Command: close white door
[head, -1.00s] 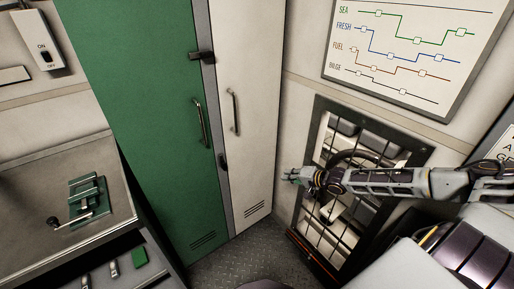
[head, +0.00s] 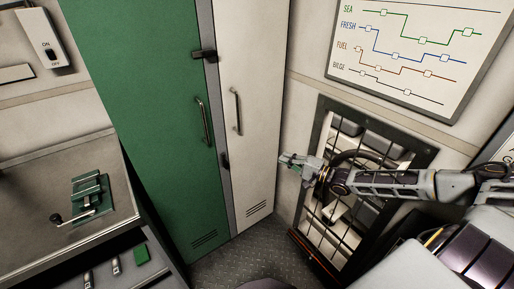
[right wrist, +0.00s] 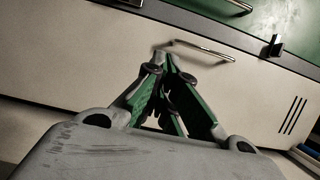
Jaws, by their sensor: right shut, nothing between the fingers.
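The white door (head: 255,120) stands to the right of the green door (head: 145,120) in the head view. It looks flush with the grey strip between them. Its metal handle (head: 236,111) is on its left side. My right gripper (head: 284,160) is shut and empty, in front of the wall just right of the white door. In the right wrist view the gripper (right wrist: 165,58) points at the white door (right wrist: 110,75), and its tips overlap the left end of the handle (right wrist: 200,50). I cannot tell whether they touch it. My left gripper is not in view.
A dark latch (head: 204,54) sits at the top of the strip between the doors. A barred frame (head: 318,125) on the wall lies behind my right arm. A grey bench (head: 40,215) with a green crank device (head: 88,195) stands at the left. Patterned floor (head: 240,255) is clear below the doors.

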